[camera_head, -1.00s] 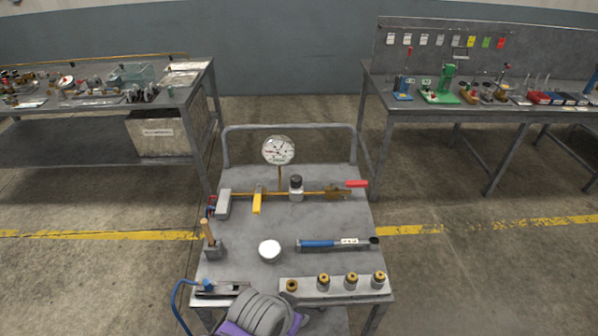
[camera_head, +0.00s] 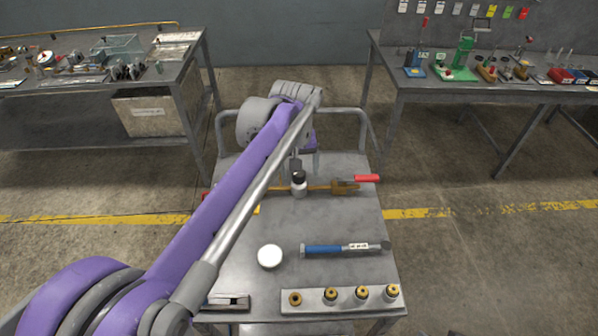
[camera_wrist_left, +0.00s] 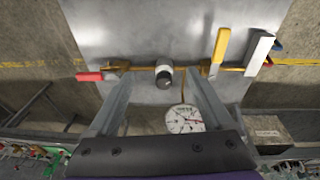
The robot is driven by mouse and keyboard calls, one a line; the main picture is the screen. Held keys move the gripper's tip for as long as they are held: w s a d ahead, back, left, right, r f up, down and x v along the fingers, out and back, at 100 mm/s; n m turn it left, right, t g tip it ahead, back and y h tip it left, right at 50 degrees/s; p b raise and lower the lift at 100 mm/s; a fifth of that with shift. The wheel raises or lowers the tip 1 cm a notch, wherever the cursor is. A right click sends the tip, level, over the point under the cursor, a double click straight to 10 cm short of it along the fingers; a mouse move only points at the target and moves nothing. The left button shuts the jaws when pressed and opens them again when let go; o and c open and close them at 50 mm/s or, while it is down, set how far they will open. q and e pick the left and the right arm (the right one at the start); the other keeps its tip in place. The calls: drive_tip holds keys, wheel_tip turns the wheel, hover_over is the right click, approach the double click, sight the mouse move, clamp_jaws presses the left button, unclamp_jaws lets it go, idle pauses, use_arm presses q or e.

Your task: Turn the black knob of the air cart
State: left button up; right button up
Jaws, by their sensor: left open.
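The black knob (camera_head: 298,177) sits on a silver body on the brass pipe of the air cart (camera_head: 345,218). My left arm reaches over the cart from the left, and my left gripper (camera_head: 296,164) points down at the knob, partly hidden by my arm. In the left wrist view the black knob (camera_wrist_left: 163,82) shows between the two spread fingers of the open gripper (camera_wrist_left: 158,79). Bare space shows on both sides of it, and I see no contact. My right gripper is not in view.
A red lever (camera_head: 367,178) is on the pipe right of the knob. The yellow lever (camera_wrist_left: 220,45) and the round gauge (camera_wrist_left: 184,119) show in the left wrist view.

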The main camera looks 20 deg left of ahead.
sight(299, 173)
use_arm(q)
drive_tip(key=w+a+f+n+g, duration=0.25)
drive_tip(key=w+a, duration=0.25)
drive_tip(key=w, duration=0.5)
drive_tip(key=shift+n+t, duration=0.25)
drive_tip(key=shift+n, duration=0.2)
drive_tip(key=f, duration=0.5)
drive_tip(key=f+b, duration=0.1)
drive_tip(key=f, duration=0.4)
drive_tip(key=shift+w+d+f, duration=0.15)
drive_tip(key=shift+w+f, duration=0.05)
drive_tip(key=shift+f, duration=0.2)
